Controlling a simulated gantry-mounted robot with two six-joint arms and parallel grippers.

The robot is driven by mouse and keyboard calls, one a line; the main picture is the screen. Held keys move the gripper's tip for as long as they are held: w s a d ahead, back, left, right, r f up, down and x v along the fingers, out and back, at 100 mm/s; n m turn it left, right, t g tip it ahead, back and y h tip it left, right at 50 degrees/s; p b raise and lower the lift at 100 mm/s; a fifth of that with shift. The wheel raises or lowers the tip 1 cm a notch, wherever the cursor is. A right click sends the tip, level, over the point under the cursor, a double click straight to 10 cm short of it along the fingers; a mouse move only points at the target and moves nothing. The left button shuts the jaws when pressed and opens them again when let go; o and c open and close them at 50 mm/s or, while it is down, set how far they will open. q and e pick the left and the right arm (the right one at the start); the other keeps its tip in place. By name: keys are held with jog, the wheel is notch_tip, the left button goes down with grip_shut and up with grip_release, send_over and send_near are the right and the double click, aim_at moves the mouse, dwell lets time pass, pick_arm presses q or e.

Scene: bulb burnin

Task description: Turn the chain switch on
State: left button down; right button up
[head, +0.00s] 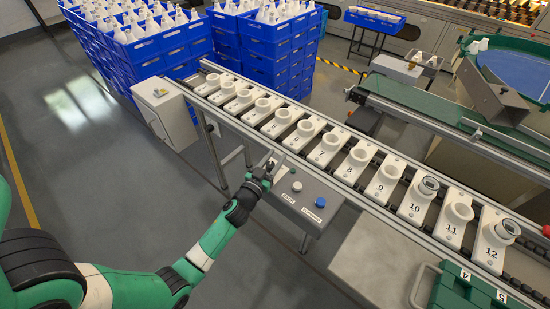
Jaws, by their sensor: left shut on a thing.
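A grey control box (293,212) is fixed to the near side of the conveyor. It carries a blue button (297,186), a pale button (321,202) and small white labels. My left gripper (270,166) is at the box's left end, shut on a small part there. That part is probably the chain switch, but the fingers hide most of it, and its on or off position cannot be seen. My right gripper is not in view.
The conveyor carries a row of numbered white holders (388,178); holders 10 and 12 hold something. A pale cabinet (165,110) stands at the conveyor's left end. Blue crates (265,50) of white bulbs stack behind. A green case (462,290) is at lower right.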

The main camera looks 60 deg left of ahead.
pick_arm(q)
jog(key=shift+w+d+r+m+t+h+p, duration=0.15)
jog(key=shift+m+t+h+p, duration=0.4)
jog(key=shift+p, duration=0.95)
jog(key=shift+r+m+t+h+p, duration=0.1)
jog(key=shift+m+t+h+p, duration=0.3)
jog(key=shift+h+p, duration=0.85)
jog(key=shift+w+d+r+m+t+h+p, duration=0.15)
jog(key=shift+m+t+h+p, duration=0.35)
jog(key=shift+p, duration=1.3)
jog(key=shift+d+f+m+h, duration=0.15)
jog(key=shift+f+m+h, duration=0.15)
jog(key=shift+m+h, duration=0.75)
jog(key=h, duration=0.1)
jog(key=m+h, duration=0.1)
jog(key=h, duration=0.1)
jog(key=shift+d+f+m+t+b, duration=0.1)
jog(key=shift+d+m+t+b, duration=0.15)
jog(key=shift+d+m+b, duration=0.05)
jog(key=shift+d+m+h, duration=0.15)
jog(key=shift+m+h, duration=0.35)
jog(key=shift+h, duration=0.25)
jog(key=shift+d+b, duration=0.1)
jog(key=shift+b, duration=0.2)
jog(key=shift+c, duration=2.2)
grip_release()
